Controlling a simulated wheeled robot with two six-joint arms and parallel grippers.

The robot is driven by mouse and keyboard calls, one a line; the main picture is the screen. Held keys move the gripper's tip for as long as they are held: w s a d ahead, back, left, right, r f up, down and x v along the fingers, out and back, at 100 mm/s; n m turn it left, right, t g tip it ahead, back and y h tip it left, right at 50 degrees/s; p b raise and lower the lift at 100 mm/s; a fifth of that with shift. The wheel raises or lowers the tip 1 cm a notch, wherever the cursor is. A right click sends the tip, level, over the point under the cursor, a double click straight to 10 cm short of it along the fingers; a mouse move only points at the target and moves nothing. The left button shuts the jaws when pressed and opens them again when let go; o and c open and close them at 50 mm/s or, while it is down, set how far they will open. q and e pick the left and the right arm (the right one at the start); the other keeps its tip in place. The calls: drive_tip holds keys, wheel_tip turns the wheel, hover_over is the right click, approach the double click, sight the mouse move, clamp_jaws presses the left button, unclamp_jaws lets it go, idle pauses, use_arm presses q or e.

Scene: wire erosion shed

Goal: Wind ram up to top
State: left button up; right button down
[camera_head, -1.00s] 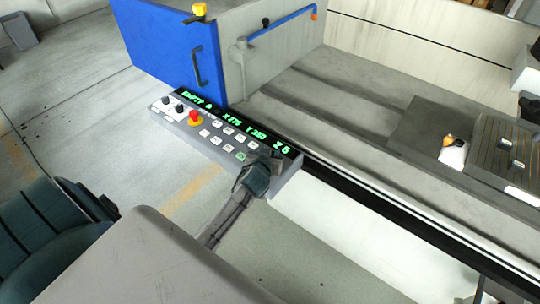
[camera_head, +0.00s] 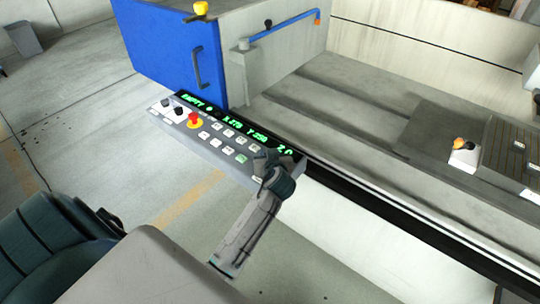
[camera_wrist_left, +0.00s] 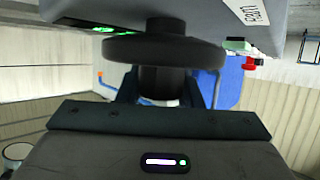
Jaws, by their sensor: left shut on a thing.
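The control panel (camera_head: 222,148) hangs at the front of the machine, with green digits on its display (camera_head: 233,122); the last reading, by the Z, is too blurred to read. My left gripper (camera_head: 273,170) is at the panel's right end. In the left wrist view, a dark round handwheel (camera_wrist_left: 165,52) stands out from the panel's grey casing (camera_wrist_left: 200,18). My left fingers are shut on the handwheel's dark grip, just in front of the disc. The ram itself is not clearly seen. My right gripper is out of view.
A red emergency button (camera_head: 194,120) and several white keys sit left of my left gripper. A blue door (camera_head: 170,55) stands behind the panel. A grey tank (camera_head: 385,85) with an orange-topped white block (camera_head: 464,155) lies to the right. Floor below the panel is clear.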

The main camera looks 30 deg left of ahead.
use_arm(q)
drive_tip(key=o, duration=0.9)
drive_tip(key=shift+f, duration=0.1)
drive_tip(key=shift+o, duration=0.4)
drive_tip(key=shift+w+a, duration=0.1)
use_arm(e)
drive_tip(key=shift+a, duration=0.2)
use_arm(q)
drive_tip(key=shift+s+d, duration=0.25)
drive_tip(key=b+v, duration=0.2)
drive_tip(key=v, duration=0.7)
drive_tip(key=shift+w, duration=0.1)
drive_tip(key=shift+s+d+r, duration=0.3)
drive_tip(key=shift+s, duration=0.15)
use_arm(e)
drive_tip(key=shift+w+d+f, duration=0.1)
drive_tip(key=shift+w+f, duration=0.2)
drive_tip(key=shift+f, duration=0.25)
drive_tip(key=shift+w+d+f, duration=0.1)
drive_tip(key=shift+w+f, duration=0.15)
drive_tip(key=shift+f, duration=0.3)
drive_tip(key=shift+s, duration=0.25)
